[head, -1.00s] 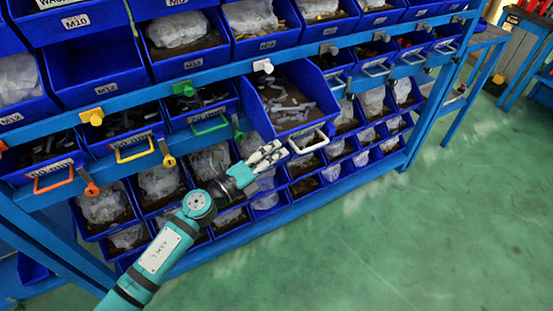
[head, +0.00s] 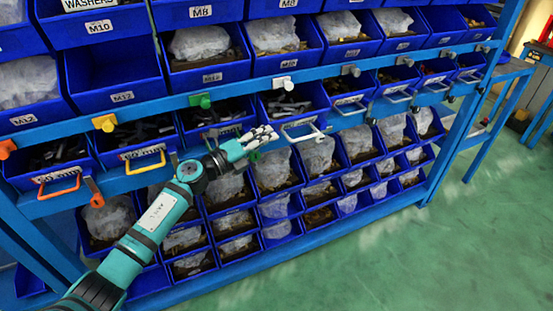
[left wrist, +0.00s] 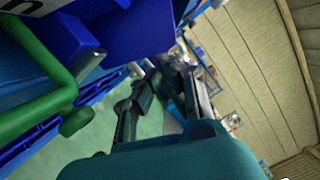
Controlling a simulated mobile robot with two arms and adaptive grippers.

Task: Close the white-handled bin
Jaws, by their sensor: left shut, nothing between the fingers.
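The white-handled bin (head: 291,104) is a blue bin with dark parts inside, in the row below the upper blue rail. In the left wrist view my gripper's fingers (left wrist: 165,92) point away, with a green handle (left wrist: 45,95) close at the left. My right gripper is out of view.
A green-handled bin (head: 212,115) is beside it on the left, then yellow-handled (head: 135,135) and orange-handled (head: 55,160) ones. Coloured clips, including a white clip (head: 284,83), sit on the rail (head: 235,90). Small bins fill the rows below. The green floor (head: 400,265) at right is clear.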

